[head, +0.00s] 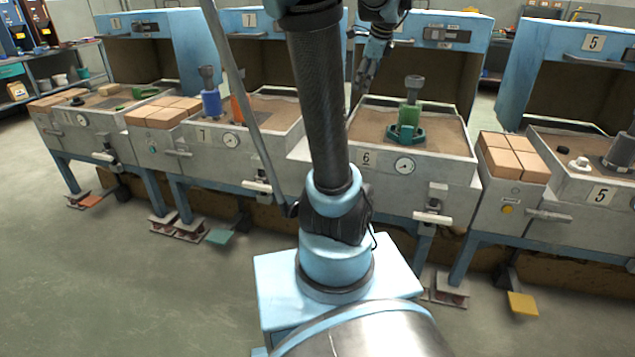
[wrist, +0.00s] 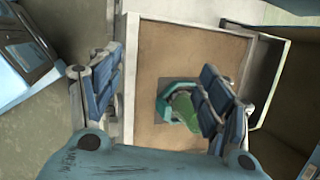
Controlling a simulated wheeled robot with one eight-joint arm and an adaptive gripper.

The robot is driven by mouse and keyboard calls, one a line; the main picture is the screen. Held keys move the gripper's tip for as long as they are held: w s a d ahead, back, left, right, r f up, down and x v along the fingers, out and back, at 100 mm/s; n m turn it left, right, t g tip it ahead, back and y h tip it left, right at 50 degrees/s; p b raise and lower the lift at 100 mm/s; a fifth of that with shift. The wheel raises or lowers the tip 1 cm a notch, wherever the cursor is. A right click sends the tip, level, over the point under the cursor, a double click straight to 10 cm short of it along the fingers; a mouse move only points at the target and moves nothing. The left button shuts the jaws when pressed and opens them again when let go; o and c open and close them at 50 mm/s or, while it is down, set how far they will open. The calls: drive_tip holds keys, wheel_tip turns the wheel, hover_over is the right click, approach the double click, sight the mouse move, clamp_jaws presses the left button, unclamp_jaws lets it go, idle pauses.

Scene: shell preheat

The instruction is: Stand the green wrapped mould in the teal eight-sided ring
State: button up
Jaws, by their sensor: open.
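The green wrapped mould (head: 409,114) stands upright on the sand of station 6, with a grey stem on top. The teal eight-sided ring (head: 405,135) surrounds its foot, and the mould looks to be inside it. In the wrist view the ring (wrist: 163,103) lies on a dark square plate, with the green mould (wrist: 184,108) within it, partly hidden by the right finger. My gripper (head: 364,78) is open and empty, above and to the left of the mould in the head view. In the wrist view its fingers (wrist: 160,84) are spread wide, and neither visibly grips the mould.
The station 6 box (head: 455,144) has raised rims and a blue hood behind. Station 7 on the left holds a blue mould (head: 211,103) and an orange one (head: 239,108). Bricks (head: 512,157) sit between stations 6 and 5. Sand around the ring is clear.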

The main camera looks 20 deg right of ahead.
drive_tip(key=s+a+f+n+g, duration=0.1)
drive_tip(key=s+a+f+n, duration=0.45)
drive_tip(key=a+n, duration=0.2)
drive_tip(key=s+a+f+n+g, duration=0.1)
drive_tip(key=s+a+f+n, duration=0.45)
drive_tip(key=a, duration=0.35)
drive_tip(key=s+a+f+n, duration=0.5)
drive_tip(key=s+f+n, duration=0.6)
drive_tip(key=n, duration=0.1)
drive_tip(key=shift+s+a+f+g, duration=0.2)
drive_tip(key=shift+s+a+g, duration=0.05)
drive_tip(key=shift+g, duration=0.15)
drive_tip(key=shift+w+f, duration=0.2)
drive_tip(key=shift+w, duration=0.25)
